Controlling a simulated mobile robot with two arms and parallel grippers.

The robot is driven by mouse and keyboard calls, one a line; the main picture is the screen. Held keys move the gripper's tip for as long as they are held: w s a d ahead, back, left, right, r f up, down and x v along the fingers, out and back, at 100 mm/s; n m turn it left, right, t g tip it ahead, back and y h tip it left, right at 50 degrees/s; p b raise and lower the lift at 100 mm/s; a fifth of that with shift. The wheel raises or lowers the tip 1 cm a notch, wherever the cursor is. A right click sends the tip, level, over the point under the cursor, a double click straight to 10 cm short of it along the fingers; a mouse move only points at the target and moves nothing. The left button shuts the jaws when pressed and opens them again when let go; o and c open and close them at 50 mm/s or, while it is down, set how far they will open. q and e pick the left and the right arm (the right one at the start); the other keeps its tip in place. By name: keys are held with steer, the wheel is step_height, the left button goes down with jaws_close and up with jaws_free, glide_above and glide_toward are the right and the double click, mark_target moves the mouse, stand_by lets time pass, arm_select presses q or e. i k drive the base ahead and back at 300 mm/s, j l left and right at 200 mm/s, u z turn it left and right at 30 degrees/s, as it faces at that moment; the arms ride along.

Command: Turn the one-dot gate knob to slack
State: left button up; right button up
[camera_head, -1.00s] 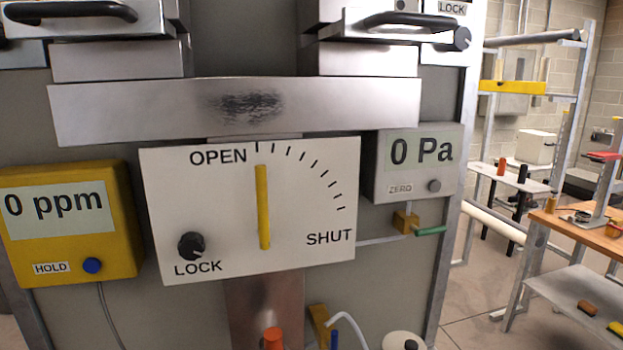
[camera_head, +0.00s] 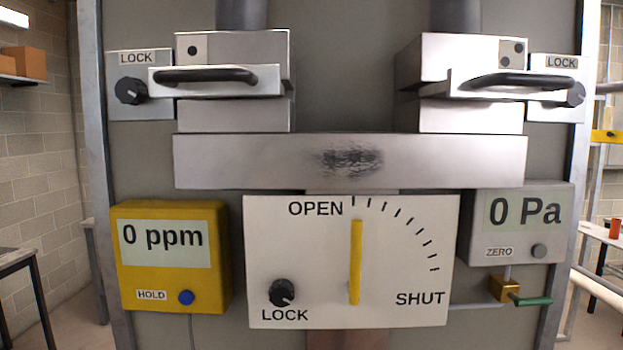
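The one-dot gate (camera_head: 235,83) is the left metal box, with a single black dot on its upper-left plate. Its black lock knob (camera_head: 130,91) sits on a grey plate marked LOCK, to the left of the gate's black handle (camera_head: 206,76). A pale mark on the knob is too small to read surely. The two-dot gate (camera_head: 470,85) is on the right, with its own LOCK knob (camera_head: 574,94) partly behind its handle plate. Neither of my grippers is in view.
A white dial panel (camera_head: 400,230) below has a yellow pointer (camera_head: 355,262) near OPEN and another LOCK knob (camera_head: 282,292). A yellow 0 ppm meter (camera_head: 170,282) hangs left, a grey 0 Pa meter (camera_head: 515,256) right. A green-handled valve (camera_head: 530,300) sticks out lower right.

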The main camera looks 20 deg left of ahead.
mark_target(130, 91)
steer(key=u, duration=1.4)
